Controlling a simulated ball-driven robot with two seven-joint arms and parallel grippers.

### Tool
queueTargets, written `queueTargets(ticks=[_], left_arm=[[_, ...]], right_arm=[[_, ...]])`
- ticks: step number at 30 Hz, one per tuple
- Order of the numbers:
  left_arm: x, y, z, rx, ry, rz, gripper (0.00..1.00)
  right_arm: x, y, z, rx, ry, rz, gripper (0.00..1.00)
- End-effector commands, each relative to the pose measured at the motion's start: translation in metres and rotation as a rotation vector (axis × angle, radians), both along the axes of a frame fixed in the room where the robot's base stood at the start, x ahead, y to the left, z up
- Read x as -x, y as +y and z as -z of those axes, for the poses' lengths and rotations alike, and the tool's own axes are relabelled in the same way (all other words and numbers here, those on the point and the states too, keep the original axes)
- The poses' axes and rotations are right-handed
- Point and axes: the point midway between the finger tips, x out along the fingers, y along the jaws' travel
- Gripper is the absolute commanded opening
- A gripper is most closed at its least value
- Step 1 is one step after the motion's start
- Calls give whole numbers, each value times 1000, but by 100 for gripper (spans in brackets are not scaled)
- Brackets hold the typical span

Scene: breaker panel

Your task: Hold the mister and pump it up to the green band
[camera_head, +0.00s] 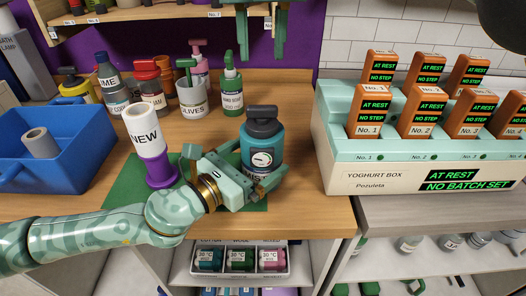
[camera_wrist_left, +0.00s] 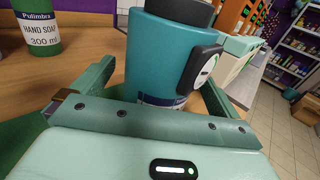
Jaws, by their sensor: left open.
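The mister (camera_head: 248,140) is a teal bottle with a dark pump top (camera_head: 263,120) and a round white gauge (camera_head: 262,159). It stands upright on a green mat (camera_head: 120,188) at the counter's front. The gauge needle is too small to read. My left gripper (camera_head: 257,170) is open low around the mister, one finger on each side. In the left wrist view the mister (camera_wrist_left: 155,60) stands between the spread fingers, with a gap on the left. The gauge (camera_wrist_left: 203,72) is near the right finger. My right gripper (camera_head: 262,48) hangs high behind the mister, fingers down, apart and empty.
A white roll marked NEW (camera_head: 143,130) on a purple holder stands left of the mister. A blue bin (camera_head: 75,165) is further left. Several bottles and jars stand behind, including a green soap bottle (camera_head: 232,97). The yoghurt box (camera_head: 375,178) is on the right.

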Motion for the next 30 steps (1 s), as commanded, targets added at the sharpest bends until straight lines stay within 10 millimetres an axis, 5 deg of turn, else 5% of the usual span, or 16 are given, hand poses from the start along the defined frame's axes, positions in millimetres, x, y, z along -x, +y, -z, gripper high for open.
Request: queueTargets(ticks=[15,16,22,23,26,30], left_arm=[[-18,-17,0,1,1,0,99],[-18,-17,0,1,1,0,96],[-18,-17,0,1,1,0,41],[-18,-17,0,1,1,0,78],[-18,-17,0,1,1,0,54],[-18,-17,1,0,1,0,54]], right_arm=[[0,0,0,0,0,0,36],[0,0,0,0,0,0,36],[0,0,0,0,0,0,36],[0,0,0,0,0,0,36],[0,0,0,0,0,0,36],[0,0,0,0,0,0,36]])
